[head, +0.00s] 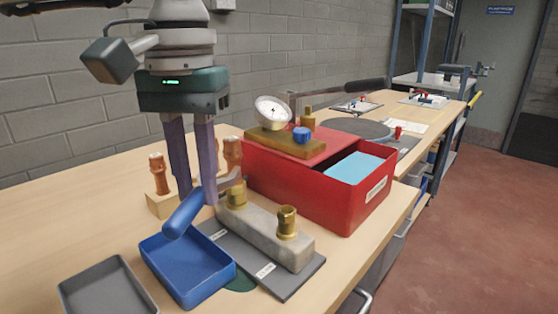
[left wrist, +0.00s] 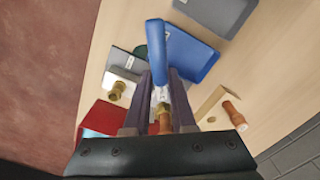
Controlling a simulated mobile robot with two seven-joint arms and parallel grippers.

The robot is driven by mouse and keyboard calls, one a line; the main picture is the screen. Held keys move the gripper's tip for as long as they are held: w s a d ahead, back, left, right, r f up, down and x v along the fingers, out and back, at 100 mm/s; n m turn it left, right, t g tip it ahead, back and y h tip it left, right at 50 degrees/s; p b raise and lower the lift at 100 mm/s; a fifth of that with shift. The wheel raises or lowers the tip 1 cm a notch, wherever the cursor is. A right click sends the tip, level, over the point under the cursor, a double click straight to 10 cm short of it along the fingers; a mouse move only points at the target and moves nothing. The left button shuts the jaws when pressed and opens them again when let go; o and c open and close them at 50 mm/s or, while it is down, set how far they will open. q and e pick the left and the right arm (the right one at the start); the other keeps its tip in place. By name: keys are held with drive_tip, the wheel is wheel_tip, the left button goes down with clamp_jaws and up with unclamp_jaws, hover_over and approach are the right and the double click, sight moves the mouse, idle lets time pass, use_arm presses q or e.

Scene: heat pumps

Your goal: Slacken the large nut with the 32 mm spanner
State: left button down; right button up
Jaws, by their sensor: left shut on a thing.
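My left gripper (head: 197,200) is shut on the spanner, its fingers pointing down. The spanner's blue handle (head: 183,213) slants up over the blue tray, and its metal head reaches toward a brass nut (head: 237,194) on the left of the grey block (head: 262,238). In the left wrist view the blue handle (left wrist: 156,52) sticks out beyond the fingers, and the metal head is at the brass nut (left wrist: 162,110); I cannot tell whether it is seated on the flats. A second brass nut (head: 288,222) stands on the right end of the block. My right gripper is not in view.
The blue tray (head: 230,270) and a grey tray (head: 108,290) lie at the front. A red box (head: 345,212) with a gauge (head: 272,112) on top stands close behind the block. Copper fittings (head: 158,175) stand in a wooden holder behind the gripper.

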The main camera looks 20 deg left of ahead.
use_arm(q)
drive_tip(key=shift+f, duration=0.3)
drive_tip(key=shift+w+a+f+b, duration=0.1)
drive_tip(key=shift+w+f+b, duration=0.35)
drive_tip(key=shift+f+b, duration=0.35)
drive_tip(key=shift+w+a+f+b, duration=0.1)
drive_tip(key=shift+w+f+b, duration=0.3)
drive_tip(key=shift+f+b, duration=0.35)
drive_tip(key=shift+w+f+b, duration=0.45)
drive_tip(key=shift+f+b, duration=0.2)
drive_tip(key=shift+b, duration=0.25)
drive_tip(key=shift+w+a+b, duration=0.1)
drive_tip(key=shift+w+b, duration=0.4)
drive_tip(key=shift+w, duration=0.15)
drive_tip(key=shift+w, duration=0.15)
